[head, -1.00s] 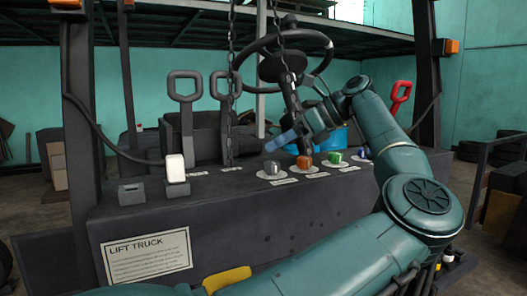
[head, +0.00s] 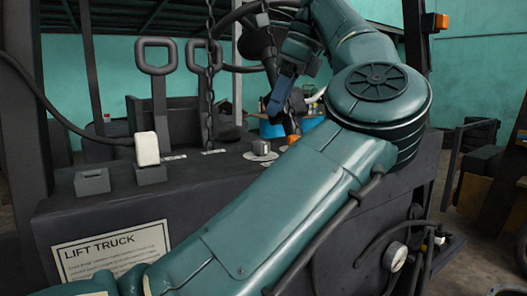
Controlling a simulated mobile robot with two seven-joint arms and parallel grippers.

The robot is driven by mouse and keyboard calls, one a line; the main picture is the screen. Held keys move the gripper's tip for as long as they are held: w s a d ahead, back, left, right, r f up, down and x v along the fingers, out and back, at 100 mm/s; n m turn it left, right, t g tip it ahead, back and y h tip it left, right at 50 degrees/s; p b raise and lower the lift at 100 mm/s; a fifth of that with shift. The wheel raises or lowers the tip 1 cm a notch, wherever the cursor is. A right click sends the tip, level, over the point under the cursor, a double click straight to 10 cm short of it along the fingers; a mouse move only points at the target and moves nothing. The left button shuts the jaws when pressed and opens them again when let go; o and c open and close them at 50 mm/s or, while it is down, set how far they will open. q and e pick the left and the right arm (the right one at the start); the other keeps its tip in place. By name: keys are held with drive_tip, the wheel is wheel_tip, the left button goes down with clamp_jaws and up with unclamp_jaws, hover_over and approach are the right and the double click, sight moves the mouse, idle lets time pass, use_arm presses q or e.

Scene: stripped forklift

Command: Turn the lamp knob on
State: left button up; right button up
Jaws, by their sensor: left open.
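A grey knob (head: 262,148) on a pale round plate stands on the dark console top (head: 215,172), in the middle of the head view. Just right of it, a small part of an orange knob (head: 293,139) shows past my arm. Which knob is the lamp knob cannot be read here. My left gripper (head: 281,97), with blue fingers, hangs above and behind the knobs, apart from the grey one. It is open and holds nothing visible. My left forearm and elbow hide the console to the right. My right gripper is out of view.
Two dark loop-handled levers (head: 155,58) and a hanging chain (head: 209,85) rise left of the knobs. A white-capped switch (head: 147,148) sits farther left. The steering wheel (head: 232,20) is behind my gripper.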

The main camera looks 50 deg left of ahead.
sight(261, 142)
use_arm(q)
drive_tip(key=b+x, duration=0.1)
drive_tip(key=x, duration=0.6)
drive_tip(key=shift+a+f, duration=0.15)
drive_tip(key=shift+f, duration=0.2)
drive_tip(key=shift+c, duration=0.3)
drive_tip(key=c, duration=0.9)
